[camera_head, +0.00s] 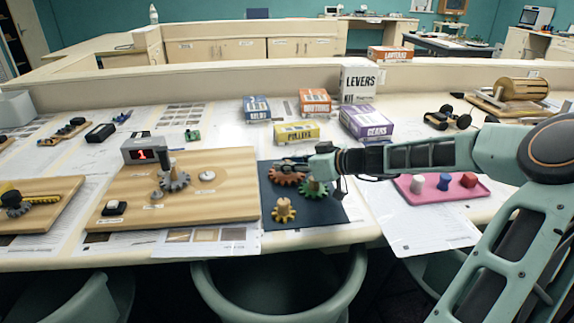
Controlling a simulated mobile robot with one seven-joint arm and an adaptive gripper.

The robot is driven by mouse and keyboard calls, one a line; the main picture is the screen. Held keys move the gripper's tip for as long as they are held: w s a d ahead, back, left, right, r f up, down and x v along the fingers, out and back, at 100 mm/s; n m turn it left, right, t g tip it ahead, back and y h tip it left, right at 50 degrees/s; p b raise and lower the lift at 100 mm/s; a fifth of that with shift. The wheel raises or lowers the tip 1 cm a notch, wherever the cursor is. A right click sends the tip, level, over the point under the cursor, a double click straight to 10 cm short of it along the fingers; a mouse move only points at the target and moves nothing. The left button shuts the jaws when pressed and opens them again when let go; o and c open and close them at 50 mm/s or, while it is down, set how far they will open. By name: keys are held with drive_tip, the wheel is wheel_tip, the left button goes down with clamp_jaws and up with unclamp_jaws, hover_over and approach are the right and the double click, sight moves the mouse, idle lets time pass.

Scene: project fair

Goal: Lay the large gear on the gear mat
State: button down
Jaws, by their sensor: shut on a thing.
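The gear mat (318,216) is a dark blue sheet on the bench, right of a wooden board. A reddish-brown gear (286,178), the largest looking one there, is at the mat's upper left. My gripper (282,166) comes in from the right and is shut on this gear, covering part of its top. I cannot tell whether the gear touches the mat. A green gear (314,189) is close to its right, partly under my gripper. A smaller yellow gear (284,211) lies on the mat nearer the front edge.
The wooden board (225,208) holds a grey gear (175,181) and a display box (144,150) reading 1. Several kit boxes, including yellow (297,133) and purple (366,124), stand behind the mat. A pink tray (454,201) with small pieces is to the right.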

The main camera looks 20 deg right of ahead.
drive_tip(key=shift+f+b, duration=0.2)
drive_tip(key=shift+b, duration=0.2)
drive_tip(key=c, duration=1.7)
unclamp_jaws()
drive_tip(key=shift+r, duration=0.1)
drive_tip(key=shift+c, duration=0.2)
drive_tip(key=shift+r, duration=0.1)
drive_tip(key=shift+r+p, duration=0.2)
drive_tip(key=shift+p, duration=0.35)
drive_tip(key=v, duration=1.2)
drive_tip(key=shift+f+p, duration=0.15)
drive_tip(key=shift+p, duration=0.15)
